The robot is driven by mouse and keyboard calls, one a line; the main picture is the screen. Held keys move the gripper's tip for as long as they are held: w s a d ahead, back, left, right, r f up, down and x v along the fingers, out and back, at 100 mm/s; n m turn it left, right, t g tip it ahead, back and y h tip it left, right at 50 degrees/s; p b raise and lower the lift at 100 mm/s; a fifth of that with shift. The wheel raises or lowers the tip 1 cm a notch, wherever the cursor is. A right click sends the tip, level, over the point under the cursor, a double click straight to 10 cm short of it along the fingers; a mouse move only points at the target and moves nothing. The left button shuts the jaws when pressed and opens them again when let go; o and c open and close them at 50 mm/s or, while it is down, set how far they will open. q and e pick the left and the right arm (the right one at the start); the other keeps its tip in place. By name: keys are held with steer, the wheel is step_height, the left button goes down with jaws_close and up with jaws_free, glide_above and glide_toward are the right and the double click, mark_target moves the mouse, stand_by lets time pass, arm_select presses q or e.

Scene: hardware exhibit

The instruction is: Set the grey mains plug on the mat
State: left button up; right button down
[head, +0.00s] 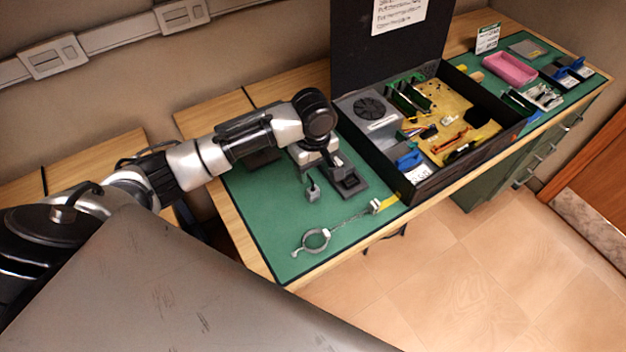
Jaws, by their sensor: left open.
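A small grey block with a short dark lead, which looks like the grey mains plug (313,193), shows at the near left part of the green mat (255,205). I cannot tell whether it touches the mat. My left gripper (328,176) is open and points down over the mat, just above and beside the plug. A dark, boxy shape lies at its right side; I cannot tell whether that is a finger or a separate thing. My wrist hides part of the mat behind it. My right gripper is not in view.
A metal ring on a rod (316,240) lies near the mat's front edge. A black open case (455,183) with its lid raised, full of hardware, stands to the right. A pink tray (510,69) and small parts lie farther right. Bare mat shows left of the ring.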

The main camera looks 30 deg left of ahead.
arm_select(q)
step_height(320, 180, up, 4)
stand_by(1.4)
